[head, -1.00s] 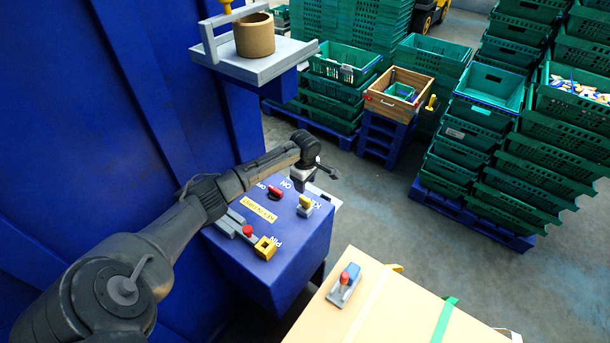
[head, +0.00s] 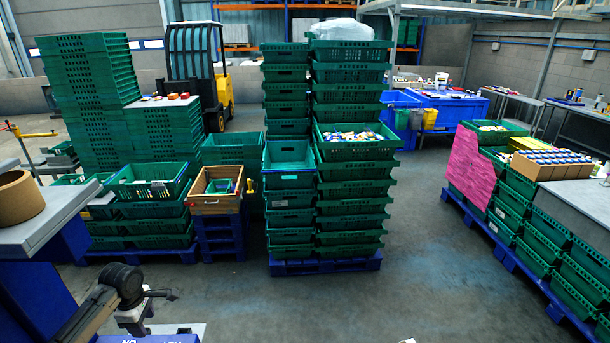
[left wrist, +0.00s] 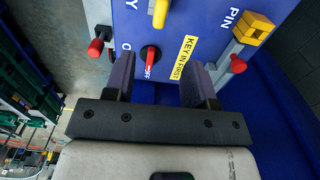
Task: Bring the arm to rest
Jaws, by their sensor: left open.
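My left arm comes in at the lower left of the head view. Its gripper (head: 136,318) is near the bottom edge, above the top of a blue control box (head: 160,339). In the left wrist view the left gripper (left wrist: 160,80) is open, with nothing between its two fingers. Past the fingers is the blue box face (left wrist: 207,22), with a red rotary switch (left wrist: 150,58) and a yellow "KEY IN FIRST" label (left wrist: 184,57). A red knob (left wrist: 237,64) and a yellow block (left wrist: 254,28) sit at the right. My right gripper is not in view.
A grey shelf (head: 45,228) with a brown cylindrical pot (head: 18,198) stands at the left, close to the arm. Stacked green crates (head: 350,150) and a wooden box (head: 216,190) stand beyond. The floor (head: 400,275) at centre right is clear.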

